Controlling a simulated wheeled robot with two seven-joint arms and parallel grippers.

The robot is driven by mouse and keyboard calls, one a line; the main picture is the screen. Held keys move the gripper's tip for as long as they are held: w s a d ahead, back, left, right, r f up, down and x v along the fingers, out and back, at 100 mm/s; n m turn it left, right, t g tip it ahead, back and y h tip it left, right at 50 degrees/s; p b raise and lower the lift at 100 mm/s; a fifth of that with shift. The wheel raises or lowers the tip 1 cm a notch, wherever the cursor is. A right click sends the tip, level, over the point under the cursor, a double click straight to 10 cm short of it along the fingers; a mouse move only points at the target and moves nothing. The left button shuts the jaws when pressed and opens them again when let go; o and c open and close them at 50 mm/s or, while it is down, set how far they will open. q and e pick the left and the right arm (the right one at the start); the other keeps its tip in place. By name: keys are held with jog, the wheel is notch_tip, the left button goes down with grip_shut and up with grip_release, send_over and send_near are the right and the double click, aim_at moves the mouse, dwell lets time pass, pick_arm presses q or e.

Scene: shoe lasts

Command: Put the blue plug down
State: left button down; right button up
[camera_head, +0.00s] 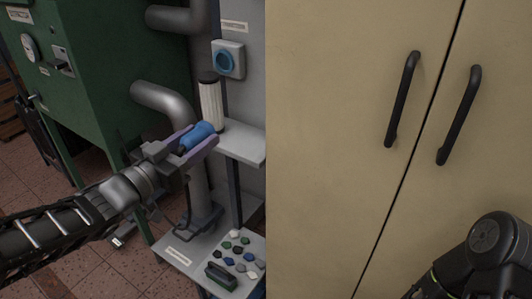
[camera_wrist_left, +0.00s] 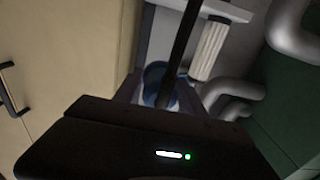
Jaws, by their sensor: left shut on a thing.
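The blue plug (camera_head: 197,136) is a short blue cylinder held between the fingers of my left gripper (camera_head: 200,138) in the head view. The gripper is shut on it, in the air in front of a small grey shelf (camera_head: 240,143). In the left wrist view the blue plug (camera_wrist_left: 154,78) shows partly, behind a dark bar and my gripper's dark body. A blue round socket in a pale box (camera_head: 228,59) is on the wall above the shelf. My right gripper is out of view; only part of my right arm shows at the lower right.
A white ribbed cylinder with a dark cap (camera_head: 211,104) stands on the shelf, close behind the plug. A lower grey shelf (camera_head: 185,257) carries several small knobs and a dark handled object (camera_head: 220,276). Grey pipes (camera_head: 165,101) and a green machine (camera_head: 95,70) stand left; beige cabinet doors (camera_head: 340,150) stand right.

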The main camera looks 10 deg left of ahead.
pick_arm(q)
jog(key=shift+s+d+f, duration=0.1)
jog(key=shift+s+f, duration=0.1)
jog(key=shift+s, duration=0.1)
jog(key=b+x, duration=0.1)
jog(key=x, duration=0.5)
jog(key=f+b+x, duration=0.1)
jog(key=x, duration=0.6)
jog(key=f+b+x, duration=0.1)
jog(key=x, duration=0.5)
jog(key=shift+w, duration=0.35)
